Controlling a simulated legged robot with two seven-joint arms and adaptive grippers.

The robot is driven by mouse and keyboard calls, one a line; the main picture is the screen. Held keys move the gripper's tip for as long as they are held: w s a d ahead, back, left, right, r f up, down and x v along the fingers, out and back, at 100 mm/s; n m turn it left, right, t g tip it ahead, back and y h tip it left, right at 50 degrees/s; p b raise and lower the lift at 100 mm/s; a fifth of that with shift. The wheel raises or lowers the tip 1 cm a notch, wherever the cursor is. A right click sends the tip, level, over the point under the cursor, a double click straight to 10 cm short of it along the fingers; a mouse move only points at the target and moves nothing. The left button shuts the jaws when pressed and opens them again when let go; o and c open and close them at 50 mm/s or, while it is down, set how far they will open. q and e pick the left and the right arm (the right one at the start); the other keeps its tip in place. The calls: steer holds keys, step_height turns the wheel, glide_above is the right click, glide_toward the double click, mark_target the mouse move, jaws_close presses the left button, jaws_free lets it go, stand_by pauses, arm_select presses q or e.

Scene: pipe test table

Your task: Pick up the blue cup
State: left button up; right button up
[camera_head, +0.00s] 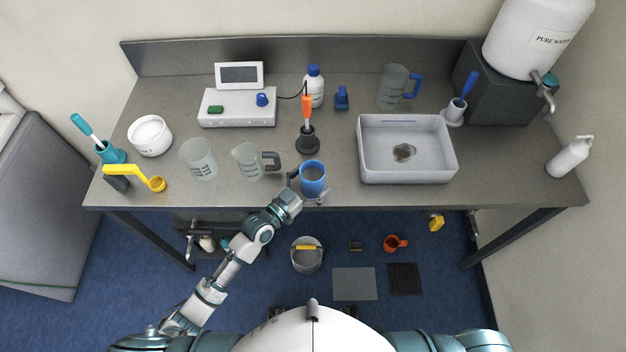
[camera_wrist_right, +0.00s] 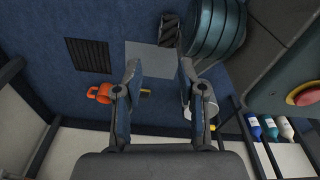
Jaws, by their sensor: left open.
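A grey jug (camera_head: 250,160) stands close left of the cup, and a black stand with an orange-handled tool (camera_head: 307,138) is behind it. A wide grey tray (camera_head: 407,175) is to the right. The table (camera_head: 340,196) has a bare strip at its front edge.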

arm_select(q)
steer(key=shift+a, duration=0.2)
steer(key=shift+c, duration=1)
steer(key=shift+a, duration=0.1)
steer(key=c, duration=0.8)
steer(key=shift+d, duration=0.3)
steer(key=c, duration=0.8)
steer(key=shift+o, duration=0.2)
steer(key=shift+d, duration=0.3)
steer(key=shift+r, duration=0.3)
steer(key=shift+s+a, duration=0.15)
steer(key=shift+a, duration=0.2)
steer(key=v, duration=1.7)
steer(key=shift+s+a+b, duration=0.25)
steer(key=shift+s+b, duration=0.05)
steer(key=shift+b, duration=0.1)
arm_select(e)
steer(key=shift+w+a+r, duration=0.25)
steer(key=shift+w+r, duration=0.05)
steer(key=shift+w, duration=0.15)
steer(key=shift+w+a+r, duration=0.2)
steer(key=shift+w+r, duration=0.1)
steer(key=shift+w, duration=0.15)
